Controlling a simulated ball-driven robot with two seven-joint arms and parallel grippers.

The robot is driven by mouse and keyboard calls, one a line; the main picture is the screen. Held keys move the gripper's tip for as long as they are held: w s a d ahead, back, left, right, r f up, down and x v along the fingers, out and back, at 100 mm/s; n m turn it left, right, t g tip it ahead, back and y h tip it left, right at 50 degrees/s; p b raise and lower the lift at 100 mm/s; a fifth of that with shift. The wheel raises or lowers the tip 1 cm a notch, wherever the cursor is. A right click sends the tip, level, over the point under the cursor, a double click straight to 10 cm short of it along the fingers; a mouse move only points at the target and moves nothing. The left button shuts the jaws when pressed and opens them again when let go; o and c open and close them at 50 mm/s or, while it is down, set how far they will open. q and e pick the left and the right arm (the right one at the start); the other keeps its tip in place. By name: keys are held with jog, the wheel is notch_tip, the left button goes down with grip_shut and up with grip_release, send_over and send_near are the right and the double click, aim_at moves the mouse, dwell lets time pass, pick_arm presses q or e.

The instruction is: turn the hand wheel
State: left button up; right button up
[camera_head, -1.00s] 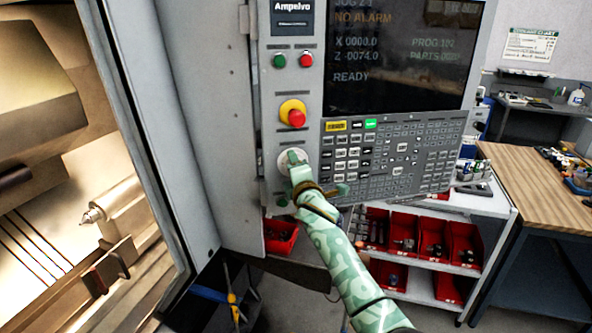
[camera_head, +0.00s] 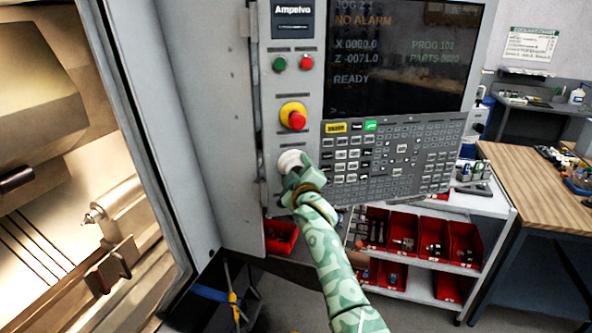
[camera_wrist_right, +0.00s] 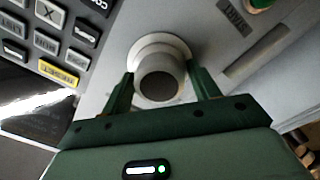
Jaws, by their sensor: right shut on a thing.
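The hand wheel (camera_head: 290,160) is a round white dial low on the machine's control panel, below the red and yellow stop button. In the right wrist view it shows as a pale disc with a grey cylindrical knob (camera_wrist_right: 158,86) that has a dark end face. My right gripper (camera_head: 294,172) is at the wheel in the head view and covers its lower part. In the right wrist view its two green fingers stand on either side of the knob, shut on it. My left gripper is not in view.
A keypad (camera_head: 390,158) lies right of the wheel, under a screen (camera_head: 398,55) reading Z -0071.0. The stop button (camera_head: 294,116) sits just above. The open lathe bay is at left. Red bins (camera_head: 404,232) on a shelf and a wooden bench (camera_head: 535,185) stand at right.

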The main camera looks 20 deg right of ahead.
jog(key=shift+m+p, duration=0.55)
jog(key=shift+m, duration=1.45)
jog(key=shift+f, duration=0.1)
jog(key=o, duration=0.7)
